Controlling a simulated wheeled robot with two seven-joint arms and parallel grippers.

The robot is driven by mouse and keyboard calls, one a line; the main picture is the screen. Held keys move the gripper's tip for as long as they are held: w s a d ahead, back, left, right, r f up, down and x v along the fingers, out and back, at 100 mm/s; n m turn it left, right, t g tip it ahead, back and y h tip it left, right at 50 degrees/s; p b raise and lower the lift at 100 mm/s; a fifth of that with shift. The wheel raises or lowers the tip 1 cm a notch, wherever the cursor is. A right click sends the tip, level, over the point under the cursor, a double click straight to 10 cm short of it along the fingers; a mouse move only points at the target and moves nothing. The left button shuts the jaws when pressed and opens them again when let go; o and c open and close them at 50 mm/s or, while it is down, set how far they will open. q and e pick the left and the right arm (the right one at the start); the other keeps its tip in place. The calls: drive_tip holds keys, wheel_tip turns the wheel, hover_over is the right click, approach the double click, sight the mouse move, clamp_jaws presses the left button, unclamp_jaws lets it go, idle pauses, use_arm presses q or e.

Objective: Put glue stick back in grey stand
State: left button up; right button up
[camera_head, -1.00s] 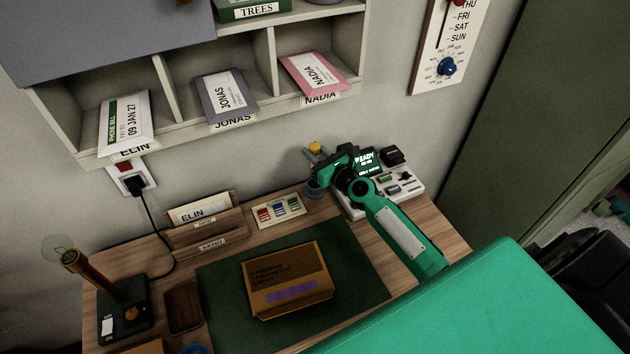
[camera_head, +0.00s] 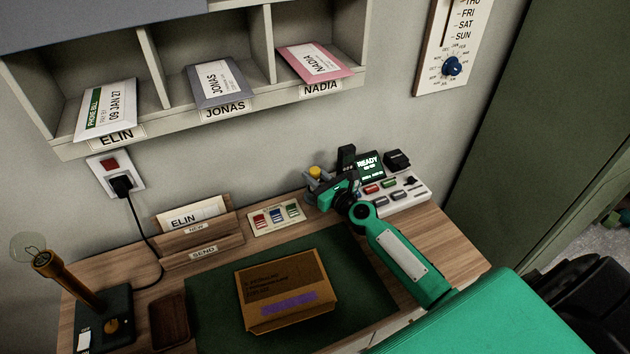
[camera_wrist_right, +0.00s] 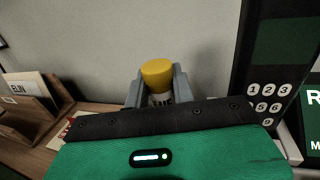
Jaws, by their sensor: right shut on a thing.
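The glue stick (camera_head: 315,171) shows its yellow cap in the head view, at the back of the desk. The cap also shows in the right wrist view (camera_wrist_right: 157,73), with a bit of pale label below it. My right gripper (camera_head: 318,183) is shut on the glue stick, with grey fingers on both sides of it, and holds it about upright. A small blue-grey part that looks like the grey stand (camera_head: 311,197) shows just below the fingers. My gripper hides most of it, so I cannot tell whether the stick is inside it. My left gripper is not in view.
A card with coloured marks (camera_head: 276,218) lies left of my gripper. A keypad device with a READY screen (camera_head: 368,164) stands close on the right. A brown parcel (camera_head: 286,290) lies on the green mat (camera_head: 215,318). A wooden letter rack (camera_head: 200,243) stands farther left.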

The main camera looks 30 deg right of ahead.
drive_tip(key=shift+f, duration=0.15)
drive_tip(key=o, duration=1)
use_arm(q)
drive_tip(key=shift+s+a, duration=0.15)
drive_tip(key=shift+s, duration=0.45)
